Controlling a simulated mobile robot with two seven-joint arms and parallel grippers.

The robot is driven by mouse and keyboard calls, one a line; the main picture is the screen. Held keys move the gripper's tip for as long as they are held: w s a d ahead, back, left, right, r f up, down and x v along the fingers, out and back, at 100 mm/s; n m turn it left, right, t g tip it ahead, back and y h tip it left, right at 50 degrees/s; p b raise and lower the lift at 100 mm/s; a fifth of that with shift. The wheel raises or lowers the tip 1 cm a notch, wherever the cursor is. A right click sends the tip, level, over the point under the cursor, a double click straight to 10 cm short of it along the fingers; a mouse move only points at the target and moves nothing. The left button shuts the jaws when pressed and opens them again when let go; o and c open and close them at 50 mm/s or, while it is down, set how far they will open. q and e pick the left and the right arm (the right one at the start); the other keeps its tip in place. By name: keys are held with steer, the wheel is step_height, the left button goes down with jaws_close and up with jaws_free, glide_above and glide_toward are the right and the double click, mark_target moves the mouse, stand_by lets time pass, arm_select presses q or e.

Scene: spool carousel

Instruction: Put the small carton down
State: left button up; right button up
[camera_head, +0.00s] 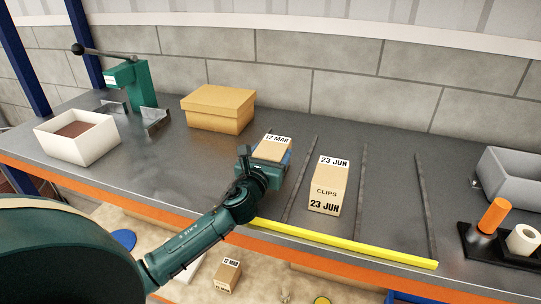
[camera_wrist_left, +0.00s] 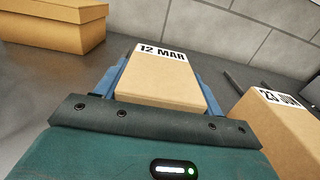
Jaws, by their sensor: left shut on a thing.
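The small carton (camera_head: 273,149), brown with a white "12 MAR" label, is over the grey bench top in the head view. It also shows in the left wrist view (camera_wrist_left: 160,78), between two blue finger pads. My left gripper (camera_head: 271,156) is shut on it from the front side. I cannot tell whether the carton's underside touches the bench, since my gripper hides it. A carton marked "23 JUN" and "CLIPS" (camera_head: 328,187) stands to its right, in the lane beyond a dark divider strip (camera_head: 299,180). My right gripper is out of view.
A larger cardboard box (camera_head: 218,108) stands behind and left. A white bin (camera_head: 77,140) and green press (camera_head: 132,85) are further left. A yellow strip (camera_head: 342,243) edges the bench front. The lane right of the "23 JUN" carton is clear. Another "12 MAR" carton (camera_head: 227,275) lies lower down.

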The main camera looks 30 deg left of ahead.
arm_select(q)
steer(key=shift+f, duration=0.1)
steer(key=o, duration=1.3)
steer(key=shift+s+d, duration=0.1)
steer(key=shift+s, duration=0.25)
steer(key=v, duration=1)
steer(key=shift+s+b, duration=0.25)
steer(key=shift+b, duration=0.05)
steer(key=shift+s, duration=0.4)
